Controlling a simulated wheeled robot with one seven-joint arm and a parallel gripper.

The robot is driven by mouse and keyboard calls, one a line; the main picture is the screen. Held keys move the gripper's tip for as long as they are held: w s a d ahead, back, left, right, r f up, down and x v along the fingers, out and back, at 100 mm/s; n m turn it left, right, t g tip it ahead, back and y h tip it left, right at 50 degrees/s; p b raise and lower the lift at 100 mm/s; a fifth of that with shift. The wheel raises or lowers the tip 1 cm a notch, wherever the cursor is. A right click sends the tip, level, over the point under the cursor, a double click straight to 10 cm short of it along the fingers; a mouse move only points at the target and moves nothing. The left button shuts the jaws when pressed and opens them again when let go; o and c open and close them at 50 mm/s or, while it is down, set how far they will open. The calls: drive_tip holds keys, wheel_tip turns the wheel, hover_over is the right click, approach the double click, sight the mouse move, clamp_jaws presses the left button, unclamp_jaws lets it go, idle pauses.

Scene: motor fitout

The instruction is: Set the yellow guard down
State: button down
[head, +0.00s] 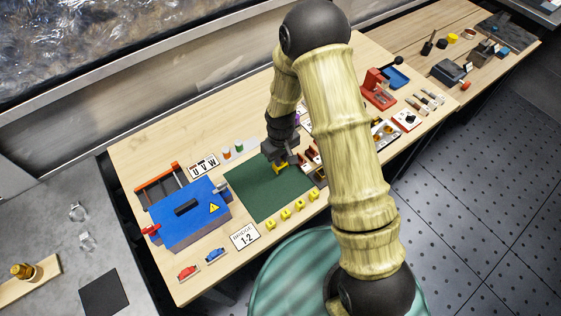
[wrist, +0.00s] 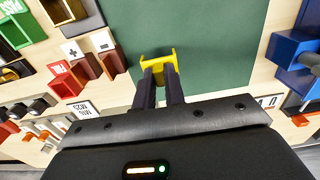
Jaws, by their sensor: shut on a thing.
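The yellow guard (wrist: 158,58) is a small yellow piece, held between the fingertips of my gripper (wrist: 159,76) in the wrist view. My gripper is shut on it. In the head view the guard (head: 279,168) shows just below my gripper (head: 281,160), over the right part of the green mat (head: 262,198). The mat also fills the top middle of the wrist view (wrist: 205,35). I cannot tell whether the guard touches the mat or hangs just above it.
A blue box (head: 190,222) with a warning sign stands left of the mat. Several yellow blocks (head: 299,203) line its front edge. A "BRIDGE 1-2" card (head: 245,237) lies at the front. Red-brown bins (wrist: 112,62) stand close beside my gripper. Most of the mat is bare.

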drive_tip(key=shift+f, duration=1.35)
drive_tip(key=shift+f, duration=0.2)
drive_tip(key=c, duration=1.5)
unclamp_jaws()
drive_tip(key=shift+r, duration=0.2)
wheel_tip(320, 180, up, 12)
drive_tip(key=b, duration=0.2)
drive_tip(key=shift+b, duration=0.3)
